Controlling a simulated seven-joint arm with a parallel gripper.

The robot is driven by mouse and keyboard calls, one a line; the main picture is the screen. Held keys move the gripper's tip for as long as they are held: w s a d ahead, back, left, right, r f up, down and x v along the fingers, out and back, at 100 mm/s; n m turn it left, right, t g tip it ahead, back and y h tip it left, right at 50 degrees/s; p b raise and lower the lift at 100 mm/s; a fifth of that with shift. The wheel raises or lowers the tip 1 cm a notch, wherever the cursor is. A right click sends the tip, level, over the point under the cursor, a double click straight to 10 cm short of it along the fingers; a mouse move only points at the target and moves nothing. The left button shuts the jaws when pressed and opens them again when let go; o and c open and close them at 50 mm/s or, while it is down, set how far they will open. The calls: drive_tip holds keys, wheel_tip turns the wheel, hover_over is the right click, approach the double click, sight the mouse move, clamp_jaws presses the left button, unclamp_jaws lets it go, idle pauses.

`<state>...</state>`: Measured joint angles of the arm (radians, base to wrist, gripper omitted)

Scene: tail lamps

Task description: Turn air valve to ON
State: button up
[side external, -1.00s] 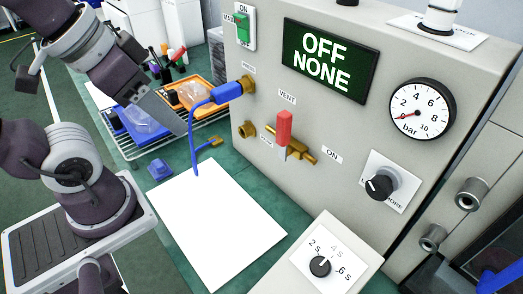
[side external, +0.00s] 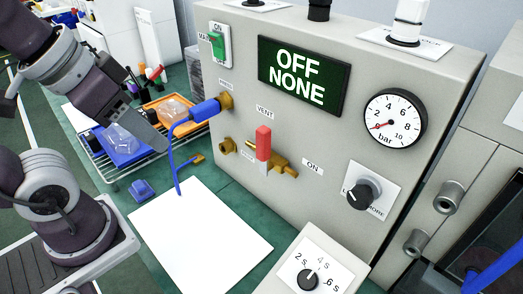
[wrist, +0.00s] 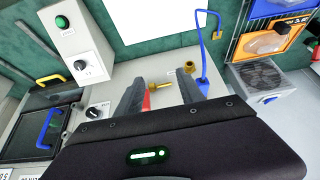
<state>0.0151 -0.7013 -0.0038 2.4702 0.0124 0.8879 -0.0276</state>
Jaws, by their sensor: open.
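The air valve has a red handle (side external: 263,143) on a brass body (side external: 284,167), low on the grey panel's front. The handle stands upright, toward the VENT label (side external: 265,110); the ON label (side external: 313,166) is to its right. My gripper (side external: 160,146) is to the left of the valve in the side view, apart from it. In the wrist view my gripper (wrist: 161,82) has its two fingers spread with a gap between them. The red handle (wrist: 146,101) shows partly beside the left finger, which hides some of it, and the brass body (wrist: 160,85) lies between the fingers.
The display (side external: 303,75) reads OFF NONE. The gauge (side external: 395,119) needle is near 0. A blue hose connector (side external: 204,110) sticks out from the panel near my gripper. A black knob (side external: 363,193) is right of the valve. White paper (side external: 200,235) lies flat on the green bench.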

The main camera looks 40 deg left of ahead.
drive_tip(key=w+d, duration=0.2)
drive_tip(key=w, duration=0.7)
drive_tip(key=g, duration=0.1)
hover_over(267, 141)
drive_tip(key=s+a, duration=0.2)
drive_tip(key=shift+w+d+f, duration=0.15)
drive_tip(key=shift+f, duration=0.5)
drive_tip(key=shift+w+d+f, duration=0.1)
drive_tip(key=shift+f, duration=0.5)
drive_tip(key=x, duration=0.7)
drive_tip(key=shift+w+d+f, duration=0.1)
drive_tip(key=shift+w+f, duration=0.05)
drive_tip(key=shift+w, duration=0.05)
drive_tip(key=shift+c, duration=0.3)
clamp_jaws()
